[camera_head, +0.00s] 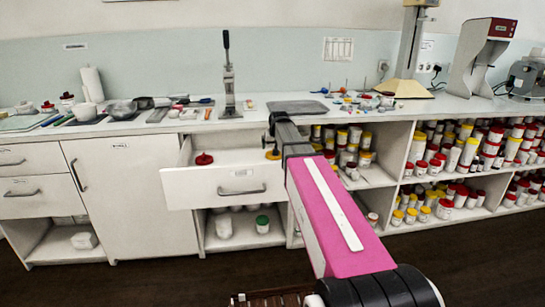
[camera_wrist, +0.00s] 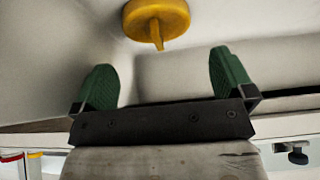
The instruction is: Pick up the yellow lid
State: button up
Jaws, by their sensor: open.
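The yellow lid (camera_head: 272,154) is in the open drawer (camera_head: 185,184), near its right side, partly hidden behind my arm in the head view. In the wrist view the yellow lid (camera_wrist: 172,14) is a round disc with a small stem, at the top of the picture. My gripper (camera_wrist: 160,65) shows two green fingers spread wide with nothing between them. The lid lies beyond the fingertips, roughly centred between them, apart from both. In the head view my fingers cannot be made out at the end of the arm.
A red lid (camera_head: 204,159) sits in the drawer's left part. The counter (camera_head: 185,127) above carries bowls, a lever press (camera_head: 228,80) and small tools. Shelves of jars (camera_head: 460,160) fill the right side. The drawer walls are close around my gripper.

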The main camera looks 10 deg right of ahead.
jog(key=x, duration=0.7)
jog(key=shift+w+d+r, duration=0.15)
jog(key=shift+w+r, duration=0.05)
jog(key=c, duration=0.6)
